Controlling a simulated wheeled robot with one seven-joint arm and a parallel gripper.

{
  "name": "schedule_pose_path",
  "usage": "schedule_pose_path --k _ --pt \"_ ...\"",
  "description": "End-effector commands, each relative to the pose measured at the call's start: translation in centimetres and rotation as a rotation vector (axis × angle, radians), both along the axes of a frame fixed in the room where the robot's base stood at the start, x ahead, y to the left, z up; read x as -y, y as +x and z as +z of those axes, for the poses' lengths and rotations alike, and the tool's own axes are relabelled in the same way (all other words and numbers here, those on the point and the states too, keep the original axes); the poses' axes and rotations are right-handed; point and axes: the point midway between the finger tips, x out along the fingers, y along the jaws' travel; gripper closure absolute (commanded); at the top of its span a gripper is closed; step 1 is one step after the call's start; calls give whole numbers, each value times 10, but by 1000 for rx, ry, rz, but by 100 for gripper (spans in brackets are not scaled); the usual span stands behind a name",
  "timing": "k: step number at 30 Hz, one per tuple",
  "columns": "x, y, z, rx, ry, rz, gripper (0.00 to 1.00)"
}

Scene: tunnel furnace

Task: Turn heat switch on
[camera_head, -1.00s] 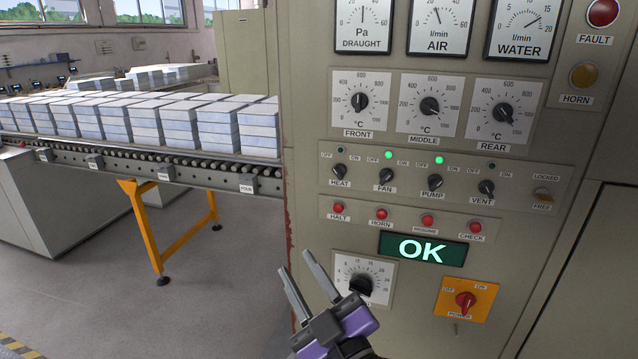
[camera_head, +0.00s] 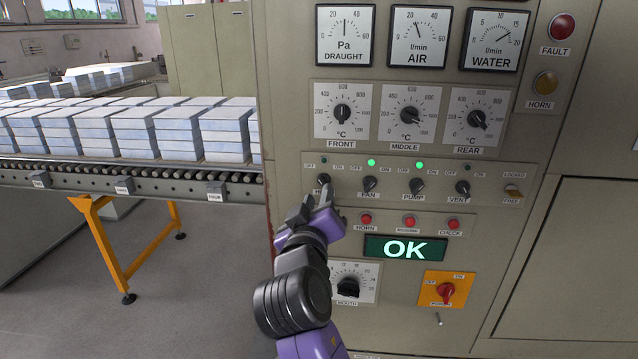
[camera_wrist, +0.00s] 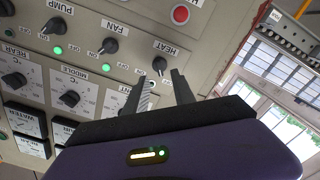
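The heat switch (camera_head: 324,180) is a small black knob at the left end of the switch row on the beige control panel. The small lamp (camera_head: 324,160) above it is dark. My gripper (camera_head: 318,200) is at the switch, its purple wrist covering part of the HEAT label and the panel below. In the wrist view the two grey fingers (camera_wrist: 164,82) stand apart, with the heat knob (camera_wrist: 159,65) showing in the gap near their tips. I cannot tell whether either finger touches it.
Fan (camera_head: 369,185), pump (camera_head: 417,186) and vent (camera_head: 463,188) knobs sit close by on the right; the fan and pump lamps are green. Red buttons (camera_head: 410,222) and a green OK display (camera_head: 404,248) lie below. A roller conveyor (camera_head: 130,180) with stacked slabs is left.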

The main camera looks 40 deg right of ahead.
Motion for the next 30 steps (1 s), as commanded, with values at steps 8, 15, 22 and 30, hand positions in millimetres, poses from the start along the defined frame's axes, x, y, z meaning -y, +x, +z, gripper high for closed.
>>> schedule_pose_path --k 8,15,22,30 --pt "33 26 3 0 1 1 69" --pt "43 34 1 1 0 2 69" --pt "43 34 0 1 0 2 71" --pt "43 34 0 2 0 3 100"
